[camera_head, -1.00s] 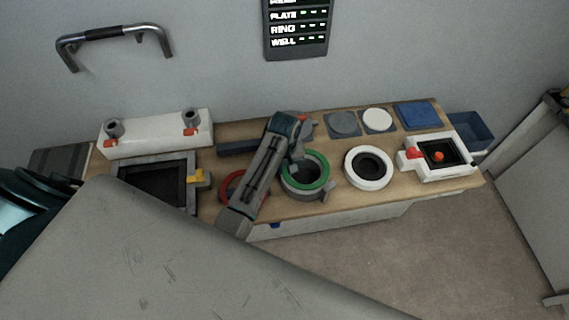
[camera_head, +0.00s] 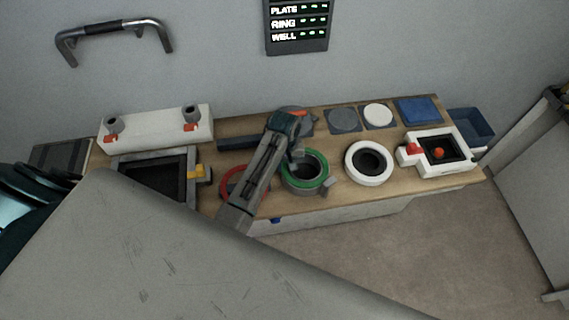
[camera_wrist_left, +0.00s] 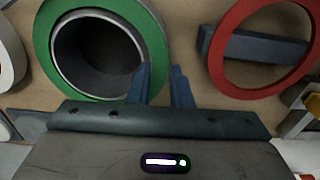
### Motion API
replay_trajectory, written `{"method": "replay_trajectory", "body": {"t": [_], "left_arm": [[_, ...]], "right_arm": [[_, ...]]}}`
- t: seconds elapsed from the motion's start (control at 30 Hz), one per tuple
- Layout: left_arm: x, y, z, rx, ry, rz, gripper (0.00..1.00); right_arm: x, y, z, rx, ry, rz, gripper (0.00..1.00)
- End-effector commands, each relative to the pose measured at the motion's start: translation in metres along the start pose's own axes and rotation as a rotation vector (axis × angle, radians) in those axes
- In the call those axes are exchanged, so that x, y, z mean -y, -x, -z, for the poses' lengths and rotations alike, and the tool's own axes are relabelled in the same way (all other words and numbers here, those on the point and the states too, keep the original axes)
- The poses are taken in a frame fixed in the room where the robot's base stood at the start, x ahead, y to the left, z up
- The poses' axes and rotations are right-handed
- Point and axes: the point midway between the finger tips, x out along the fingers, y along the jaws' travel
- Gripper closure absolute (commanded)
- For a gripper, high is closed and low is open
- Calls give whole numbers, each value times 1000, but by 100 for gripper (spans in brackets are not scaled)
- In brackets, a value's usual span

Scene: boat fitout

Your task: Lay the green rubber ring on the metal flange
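The green rubber ring (camera_head: 322,182) lies around the top of the grey metal flange (camera_head: 305,190), seemingly flat on it. In the left wrist view the green ring (camera_wrist_left: 45,45) surrounds the flange's metal rim (camera_wrist_left: 60,62) and dark bore. My left gripper (camera_head: 297,153) is at the ring's upper left side in the head view. My right gripper is out of view.
A white ring (camera_head: 353,177) stands to the right, then a white box (camera_head: 457,171). Grey, white and blue plates lie along the back of the wooden bench.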

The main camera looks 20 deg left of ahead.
Motion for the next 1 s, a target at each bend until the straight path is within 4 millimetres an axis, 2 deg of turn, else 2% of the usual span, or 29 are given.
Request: {"method": "replay_trajectory", "body": {"t": [0.03,0.07,0.1,0.67,0.77,1.0], "left_arm": [[0,-3,-2,6,-1,-1,66],[-1,-3,-2,6,-1,-2,60],[-1,-3,-3,7,-1,-2,59],[-2,1,-3,6,-1,-5,59],[-2,14,-2,3,-1,-6,59],[0,64,-1,-3,-1,-7,59]], "right_arm": [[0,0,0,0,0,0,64],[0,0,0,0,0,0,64],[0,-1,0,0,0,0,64],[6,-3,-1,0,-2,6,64],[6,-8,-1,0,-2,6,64],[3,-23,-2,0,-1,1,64]]}}
